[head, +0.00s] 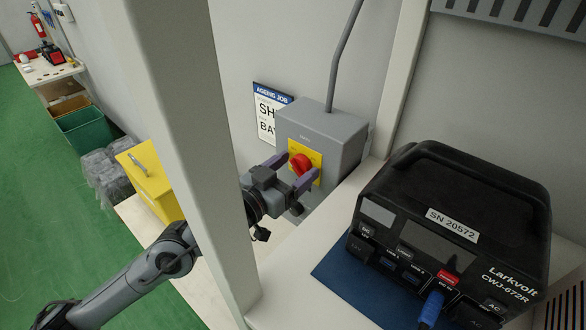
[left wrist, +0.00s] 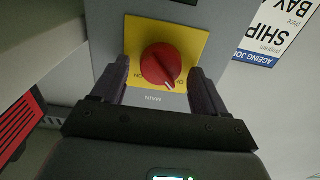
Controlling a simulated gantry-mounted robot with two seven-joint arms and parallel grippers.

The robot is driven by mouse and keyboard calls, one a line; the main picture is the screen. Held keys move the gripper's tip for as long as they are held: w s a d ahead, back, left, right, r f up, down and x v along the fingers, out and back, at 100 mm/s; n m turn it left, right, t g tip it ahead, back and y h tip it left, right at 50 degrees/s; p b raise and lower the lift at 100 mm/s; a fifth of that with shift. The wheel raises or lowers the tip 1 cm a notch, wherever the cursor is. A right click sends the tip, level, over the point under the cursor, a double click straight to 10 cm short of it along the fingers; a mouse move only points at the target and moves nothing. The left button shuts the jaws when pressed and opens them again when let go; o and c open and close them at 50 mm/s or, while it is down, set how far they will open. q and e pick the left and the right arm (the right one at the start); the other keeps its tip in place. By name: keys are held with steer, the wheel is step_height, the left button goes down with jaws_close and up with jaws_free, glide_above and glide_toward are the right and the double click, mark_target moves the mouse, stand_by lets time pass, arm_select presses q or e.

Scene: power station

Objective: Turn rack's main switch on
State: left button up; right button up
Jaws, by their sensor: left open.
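The main switch is a red rotary knob (head: 301,164) on a yellow plate (head: 317,157), on the front of a grey box (head: 335,130) fixed to the wall. In the left wrist view the knob (left wrist: 160,62) sits above an upside-down "MAIN" label. A pale mark on the knob points down and slightly right in that view; the small position labels are hard to read. My left gripper (head: 291,172) is open in front of the plate, with one finger on each side of the knob. In the left wrist view, gaps show between knob and fingers. My right gripper is not in view.
A pale rack post (head: 190,130) stands in front of my left arm. A black Larkvolt power unit (head: 450,220) sits on a blue mat (head: 345,285) at right. A conduit (head: 340,55) rises from the switch box. A yellow box (head: 155,185) stands left of the post.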

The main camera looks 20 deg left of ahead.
arm_select(q)
steer(key=c, duration=1)
steer(key=shift+m, duration=0.3)
steer(key=m, duration=0.5)
steer(key=m+b, duration=0.1)
steer(key=m, duration=0.2)
steer(key=shift+d+f, duration=0.1)
steer(key=shift+f, duration=0.1)
steer(key=m+b, duration=0.2)
steer(key=m, duration=0.3)
steer(key=shift+f, duration=0.1)
steer(key=shift+d+m+b, duration=0.1)
steer(key=shift+m+b, duration=0.9)
steer(key=shift+m, duration=1.1)
